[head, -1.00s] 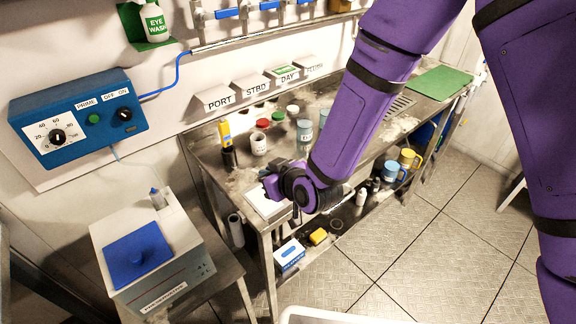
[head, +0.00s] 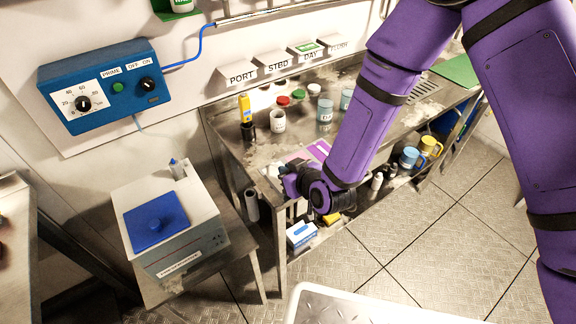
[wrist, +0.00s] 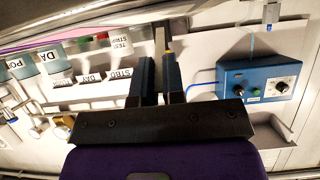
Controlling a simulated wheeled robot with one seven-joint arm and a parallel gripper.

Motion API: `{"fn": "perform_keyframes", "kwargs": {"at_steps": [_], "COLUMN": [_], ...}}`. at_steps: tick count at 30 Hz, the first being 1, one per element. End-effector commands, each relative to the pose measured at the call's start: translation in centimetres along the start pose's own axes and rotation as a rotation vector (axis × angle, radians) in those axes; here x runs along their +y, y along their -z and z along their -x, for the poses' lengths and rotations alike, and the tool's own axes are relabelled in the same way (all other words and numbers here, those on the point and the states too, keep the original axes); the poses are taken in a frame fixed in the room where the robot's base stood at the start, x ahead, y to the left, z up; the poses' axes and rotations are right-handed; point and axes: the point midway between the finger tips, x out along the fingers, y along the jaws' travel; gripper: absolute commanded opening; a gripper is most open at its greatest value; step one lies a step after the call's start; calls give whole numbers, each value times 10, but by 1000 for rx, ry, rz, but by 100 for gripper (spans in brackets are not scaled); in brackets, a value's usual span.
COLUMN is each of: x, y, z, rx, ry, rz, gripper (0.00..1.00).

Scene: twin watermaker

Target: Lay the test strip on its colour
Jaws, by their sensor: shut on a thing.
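My gripper (wrist: 159,68) is shut on a thin, pale grey strip (wrist: 160,42), which shows between its dark fingers in the wrist view. In the head view my gripper (head: 287,177) is at the bench's front left edge; the strip cannot be made out there. A flat card with a magenta part (head: 319,150) lies on the bench just behind my gripper, partly hidden by my arm. The white test strips pot (head: 278,122) stands farther back; its label shows in the wrist view (wrist: 120,42). The colour patches cannot be read.
A yellow-topped item stands in a black holder (head: 248,130) left of the pot. Red and green lids (head: 298,95) and blue-grey jars (head: 325,112) stand behind. A white box with a blue lid (head: 170,225) is at the left. Bare steel bench lies left of the card.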

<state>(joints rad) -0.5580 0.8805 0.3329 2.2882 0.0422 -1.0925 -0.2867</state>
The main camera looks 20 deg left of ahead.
Motion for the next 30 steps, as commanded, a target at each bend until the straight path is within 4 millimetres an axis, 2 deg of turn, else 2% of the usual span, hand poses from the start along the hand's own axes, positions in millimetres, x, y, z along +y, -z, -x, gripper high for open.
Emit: {"fn": "perform_keyframes", "kwargs": {"at_steps": [14, 15, 18, 30], "x": [0, 0, 0, 0], "y": [-4, -4, -4, -4], "z": [-2, -2, -2, -2], "rx": [1, 1, 1, 1], "ry": [0, 0, 0, 0], "rz": [0, 0, 0, 0], "gripper": [0, 19, 40, 40]}}
